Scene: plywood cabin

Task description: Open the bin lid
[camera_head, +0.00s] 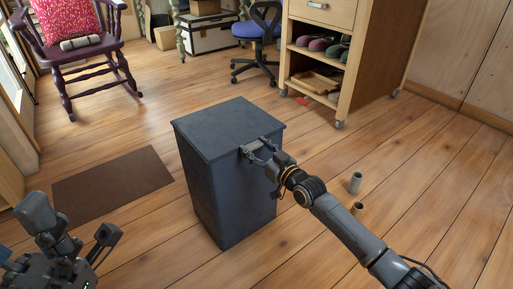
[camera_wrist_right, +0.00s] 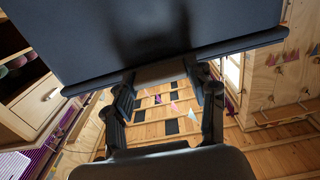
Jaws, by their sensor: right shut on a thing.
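The dark grey bin (camera_head: 228,185) stands upright on the wooden floor in the middle of the head view. My right gripper (camera_head: 259,152) is shut on this handle. In the right wrist view, the bin (camera_wrist_right: 90,35) fills the top and the handle (camera_wrist_right: 160,73) sits between the fingers of my right gripper (camera_wrist_right: 166,85). My left gripper (camera_head: 76,226) is at the lower left, fingers spread and empty, away from the bin.
A brown mat (camera_head: 112,185) lies left of the bin. A wooden shelf unit (camera_head: 345,45), blue chair (camera_head: 260,30) and purple rocking chair (camera_head: 85,50) are behind.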

